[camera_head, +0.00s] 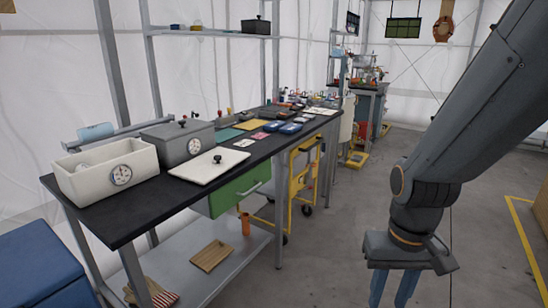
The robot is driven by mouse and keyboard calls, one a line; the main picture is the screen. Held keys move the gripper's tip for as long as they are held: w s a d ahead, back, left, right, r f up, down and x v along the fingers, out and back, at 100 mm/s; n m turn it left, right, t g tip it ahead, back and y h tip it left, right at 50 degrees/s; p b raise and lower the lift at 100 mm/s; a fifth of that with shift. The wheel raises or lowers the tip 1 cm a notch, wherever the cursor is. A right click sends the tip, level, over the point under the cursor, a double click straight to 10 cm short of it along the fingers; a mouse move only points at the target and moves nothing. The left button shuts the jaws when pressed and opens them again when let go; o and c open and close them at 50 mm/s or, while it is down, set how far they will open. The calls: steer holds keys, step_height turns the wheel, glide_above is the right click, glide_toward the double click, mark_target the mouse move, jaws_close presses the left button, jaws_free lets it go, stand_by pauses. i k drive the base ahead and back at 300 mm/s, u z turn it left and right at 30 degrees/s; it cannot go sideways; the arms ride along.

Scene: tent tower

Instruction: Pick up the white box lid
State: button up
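The white box lid (196,169) is a flat white plate with a black knob on top. It lies on the black workbench top (128,213), just right of an open white box (82,181) with a round dial on its front. My gripper (392,290) hangs at the bottom right, over the floor and well away from the lid. Its two blue fingers are apart with nothing visible between them. The fingertips are at or near the lower picture edge.
A grey box (177,143) with a dial stands behind the lid. Small coloured items and blue trays (290,128) lie further along the bench. A yellow cart (303,180) stands partly under it. A blue box (40,268) is at lower left.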

mark_target(202, 170)
steer(key=z, duration=0.55)
steer(key=i, duration=3.2)
steer(key=u, duration=1.85)
